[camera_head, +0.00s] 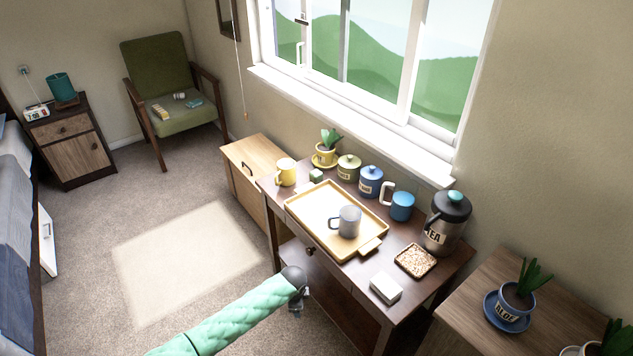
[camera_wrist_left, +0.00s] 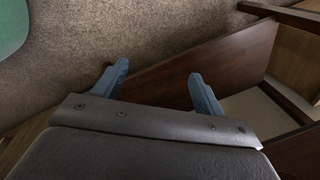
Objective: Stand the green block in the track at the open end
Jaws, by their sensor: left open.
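A small green block (camera_head: 316,175) sits on the dark brown desk (camera_head: 340,273), behind the wooden tray and beside the yellow mug. I cannot make out a track in either view. My left gripper (camera_head: 301,303) is in front of the desk's near edge, well apart from the block. In the left wrist view its two blue-grey fingers (camera_wrist_left: 159,72) are spread with nothing between them, over the dark wood and the carpet. My right gripper is in neither view.
The wooden tray (camera_head: 300,209) holds a grey mug (camera_head: 349,221). Around it stand a yellow mug (camera_head: 286,172), jars (camera_head: 370,182), a blue mug (camera_head: 402,206), a tea flask (camera_head: 447,222), a coaster (camera_head: 415,261) and a white box (camera_head: 386,288). The carpet (camera_head: 185,255) at left is clear.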

